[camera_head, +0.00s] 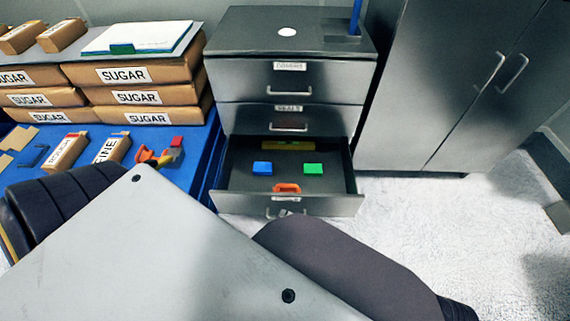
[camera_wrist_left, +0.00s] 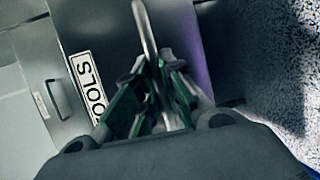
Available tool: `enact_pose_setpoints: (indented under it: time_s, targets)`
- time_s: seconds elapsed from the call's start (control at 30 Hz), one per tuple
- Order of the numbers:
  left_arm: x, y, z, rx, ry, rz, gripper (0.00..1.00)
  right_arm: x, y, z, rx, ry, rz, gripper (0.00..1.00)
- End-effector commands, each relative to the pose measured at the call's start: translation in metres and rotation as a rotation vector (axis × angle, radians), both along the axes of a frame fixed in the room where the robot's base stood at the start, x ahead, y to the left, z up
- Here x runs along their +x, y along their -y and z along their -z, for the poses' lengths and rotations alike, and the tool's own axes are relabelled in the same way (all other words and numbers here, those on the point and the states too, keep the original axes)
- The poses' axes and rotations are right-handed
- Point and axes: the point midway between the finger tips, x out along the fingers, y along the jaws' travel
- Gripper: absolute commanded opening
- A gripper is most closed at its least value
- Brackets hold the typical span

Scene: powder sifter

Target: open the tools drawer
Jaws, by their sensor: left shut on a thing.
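The tools drawer (camera_head: 232,204) is the bottom drawer of a grey metal cabinet and stands pulled out, with its inside showing in the head view. Its TOOLS label (camera_wrist_left: 90,85) shows in the left wrist view. My left gripper (camera_wrist_left: 158,88) is shut on the drawer's bar handle (camera_wrist_left: 145,32), at the drawer's front. In the head view my own arm hides most of this gripper. My right gripper is not in view.
The seals drawer (camera_head: 335,117) above is shut. A blue table (camera_head: 198,152) with sugar packs stands left. Floor at right (camera_head: 450,215) is clear.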

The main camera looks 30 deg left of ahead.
Motion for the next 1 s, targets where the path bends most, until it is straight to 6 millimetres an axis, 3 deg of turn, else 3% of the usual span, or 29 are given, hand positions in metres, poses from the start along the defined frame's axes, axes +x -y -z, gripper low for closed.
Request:
enact_pose_setpoints:
  time_s: [0.27, 0.3, 0.37, 1.0]
  targets:
    - [0.0, 0.001, 0.001, 0.0, -0.002, 0.001, 0.0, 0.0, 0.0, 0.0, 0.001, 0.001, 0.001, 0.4]
    - [0.0, 0.001, 0.001, 0.0, -0.002, 0.001, 0.13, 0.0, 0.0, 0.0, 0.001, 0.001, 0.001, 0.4]
    - [0.0, 0.001, 0.001, 0.0, -0.002, 0.001, 0.19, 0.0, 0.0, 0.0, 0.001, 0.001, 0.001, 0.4]
    - [0.0, 0.0, -0.009, -0.002, 0.001, -0.001, 0.19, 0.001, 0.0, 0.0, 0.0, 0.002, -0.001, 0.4]
